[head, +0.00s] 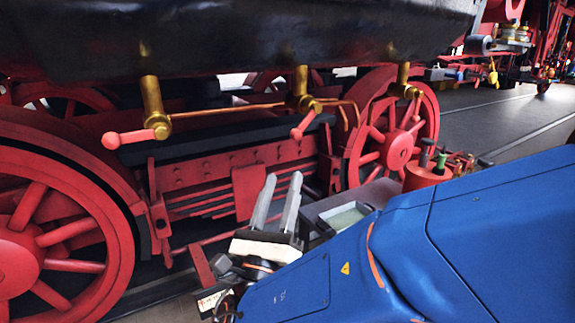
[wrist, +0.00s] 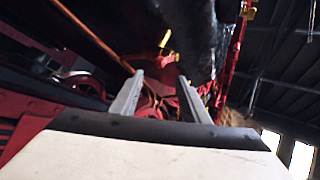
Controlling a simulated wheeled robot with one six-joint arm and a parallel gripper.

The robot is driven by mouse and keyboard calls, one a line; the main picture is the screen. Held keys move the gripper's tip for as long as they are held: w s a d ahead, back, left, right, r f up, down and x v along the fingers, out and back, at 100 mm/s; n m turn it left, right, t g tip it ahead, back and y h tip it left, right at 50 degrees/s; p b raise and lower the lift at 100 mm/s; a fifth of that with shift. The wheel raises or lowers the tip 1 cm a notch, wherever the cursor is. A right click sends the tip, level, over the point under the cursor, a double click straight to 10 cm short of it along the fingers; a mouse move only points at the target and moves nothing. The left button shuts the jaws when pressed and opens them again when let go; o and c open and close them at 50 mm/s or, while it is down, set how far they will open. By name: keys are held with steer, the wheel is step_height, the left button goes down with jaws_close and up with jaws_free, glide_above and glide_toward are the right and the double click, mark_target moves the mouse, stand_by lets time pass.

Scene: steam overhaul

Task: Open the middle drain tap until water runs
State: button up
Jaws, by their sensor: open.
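The middle drain tap (head: 302,92) is a brass fitting under the black boiler belly. Its red lever (head: 303,125) slants down to the left from the brass body. No water shows at its outlet. My gripper (head: 282,182) is open and empty, with two grey fingers pointing up, below and slightly left of the lever in the head view and apart from it. In the wrist view my gripper (wrist: 160,80) has its fingers spread. A small brass piece (wrist: 165,38) shows beyond them; I cannot tell which tap it belongs to.
A left tap (head: 153,105) with a red lever pointing left and a right tap (head: 403,80) hang on either side. A large red wheel (head: 18,260) is at left, a smaller one (head: 400,148) at right. Red frame bars (head: 215,172) run behind. A grey tray (head: 345,218) lies right of my gripper.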

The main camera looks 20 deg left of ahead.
mark_target(293, 136)
steer(key=v, duration=0.6)
steer(key=shift+f, duration=0.1)
stand_by(0.7)
step_height(293, 136, up, 12)
steer(key=s+a+m+g+h, duration=0.1)
steer(key=a+m+g+h, duration=0.2)
steer(key=m+g, duration=0.3)
steer(key=shift+n+g, duration=0.5)
steer(key=shift+g, duration=0.1)
steer(key=w, duration=0.5)
steer(key=w+d, duration=0.1)
steer(key=w, duration=0.5)
steer(key=w+d, duration=0.1)
steer(key=w, duration=0.4)
steer(key=shift+w+d+f, duration=0.15)
steer(key=shift+w+f, duration=0.1)
steer(key=shift+w, duration=0.15)
steer(key=shift+c, duration=0.7)
jaws_close()
